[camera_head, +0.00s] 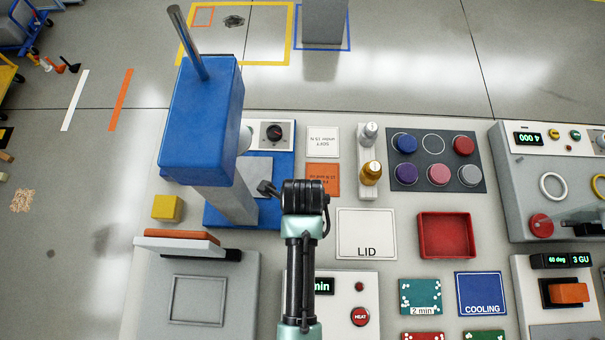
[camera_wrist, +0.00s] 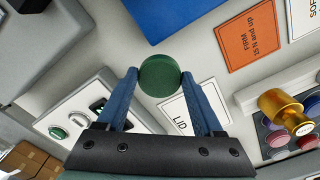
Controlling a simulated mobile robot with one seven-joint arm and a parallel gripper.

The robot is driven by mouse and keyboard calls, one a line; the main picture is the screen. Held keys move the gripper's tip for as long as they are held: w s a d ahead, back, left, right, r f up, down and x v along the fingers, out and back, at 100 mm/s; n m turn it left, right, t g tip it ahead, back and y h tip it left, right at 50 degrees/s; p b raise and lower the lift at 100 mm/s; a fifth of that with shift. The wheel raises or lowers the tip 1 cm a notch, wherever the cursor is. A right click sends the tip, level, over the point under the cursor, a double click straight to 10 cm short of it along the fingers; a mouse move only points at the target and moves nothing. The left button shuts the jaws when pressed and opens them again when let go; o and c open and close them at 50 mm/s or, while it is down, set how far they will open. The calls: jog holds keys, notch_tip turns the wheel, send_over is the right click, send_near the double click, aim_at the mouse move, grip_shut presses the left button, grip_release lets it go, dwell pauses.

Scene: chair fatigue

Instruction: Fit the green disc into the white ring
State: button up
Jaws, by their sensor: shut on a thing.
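The green disc (camera_wrist: 160,76) is held between the two blue fingertips of my gripper (camera_wrist: 159,78) in the wrist view. In the head view my gripper (camera_head: 267,188) is near the blue press, left of the dark panel, and I cannot make out the disc there. The thin white ring (camera_head: 433,143) is an empty outline in the back row of the dark panel (camera_head: 434,184), between a blue disc (camera_head: 405,142) and a red disc (camera_head: 464,144). My gripper is well apart from it.
Purple, pink and grey discs fill the panel's front row. A stand with a gold knob (camera_head: 371,173) rises between my gripper and the panel. The tall blue press (camera_head: 202,120) stands left of my gripper. A LID plate (camera_head: 366,234) and red tray (camera_head: 446,235) lie in front.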

notch_tip(320, 180, up, 4)
jog(key=shift+f, duration=0.15)
jog(key=shift+w+r+n, duration=0.2)
jog(key=shift+r+n, duration=0.1)
jog(key=shift+n, duration=0.2)
jog(key=n, duration=0.2)
jog(key=w+n+b, duration=0.1)
jog(key=n, duration=0.1)
jog(key=w+n, duration=0.1)
jog(key=n, duration=0.1)
jog(key=shift+r+n, duration=0.1)
jog(key=shift+n, duration=0.2)
jog(key=w+n+b, duration=0.1)
jog(key=n, duration=0.5)
jog(key=w+r+n+b, duration=0.1)
jog(key=w+n, duration=0.1)
jog(key=n, duration=0.4)
jog(key=w+n, duration=0.1)
jog(key=n, duration=0.4)
jog(key=shift+w+d+r+n+b, duration=0.2)
jog(key=shift+w+d+n+b, duration=0.1)
jog(key=shift+n+b, duration=0.1)
